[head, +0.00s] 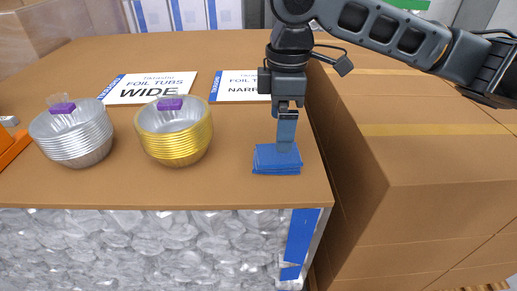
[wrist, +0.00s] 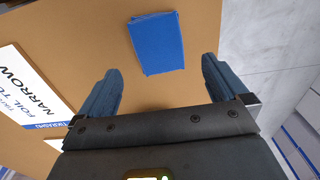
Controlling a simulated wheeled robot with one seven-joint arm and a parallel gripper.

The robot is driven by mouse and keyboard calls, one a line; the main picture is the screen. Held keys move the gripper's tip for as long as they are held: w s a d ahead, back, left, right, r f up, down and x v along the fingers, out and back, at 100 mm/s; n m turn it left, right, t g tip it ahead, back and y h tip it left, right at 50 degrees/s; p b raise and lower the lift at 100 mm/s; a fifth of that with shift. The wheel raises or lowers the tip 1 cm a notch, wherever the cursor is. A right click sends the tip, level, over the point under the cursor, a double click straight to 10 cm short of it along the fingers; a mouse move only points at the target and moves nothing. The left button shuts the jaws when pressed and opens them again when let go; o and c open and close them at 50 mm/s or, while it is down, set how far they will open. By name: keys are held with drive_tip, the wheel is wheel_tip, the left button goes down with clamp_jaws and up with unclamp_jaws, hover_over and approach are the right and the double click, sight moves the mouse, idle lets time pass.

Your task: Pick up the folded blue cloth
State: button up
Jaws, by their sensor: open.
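The folded blue cloth (head: 268,161) lies flat near the front right corner of the brown table top. It also shows in the wrist view (wrist: 157,43), at the top, beyond the fingertips and between their lines. My gripper (head: 286,148) points down over the cloth in the head view, covering part of its far side. In the wrist view my gripper (wrist: 162,75) is open, with its two fingers wide apart and nothing between them. The cloth is not between the fingers. From the head view I cannot tell the exact height of the fingertips above it.
Silver foil tubs (head: 75,140) and gold foil tubs (head: 175,138) stand stacked to the left, each with a purple piece inside. Two label cards, WIDE (head: 148,88) and NARROW (head: 238,86), lie behind. Large cardboard boxes (head: 430,170) stand close on the right.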

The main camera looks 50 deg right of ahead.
drive_tip(key=shift+d+f, duration=0.15)
drive_tip(key=shift+d, duration=0.1)
drive_tip(key=shift+f, duration=0.3)
drive_tip(key=shift+a+f+p, duration=0.1)
drive_tip(key=shift+f+p, duration=0.3)
drive_tip(key=shift+f, duration=3.05)
drive_tip(key=c, duration=1)
drive_tip(key=shift+o, duration=0.2)
drive_tip(key=shift+r, duration=0.1)
drive_tip(key=shift+r, duration=0.55)
wheel_tip(320, 180, up, 3)
drive_tip(key=shift+w+f, duration=0.1)
drive_tip(key=shift+f, duration=0.1)
drive_tip(key=s+d+r+b, duration=0.2)
drive_tip(key=s+d+r, duration=0.4)
drive_tip(key=d, duration=0.4)
drive_tip(key=shift+r, duration=0.6)
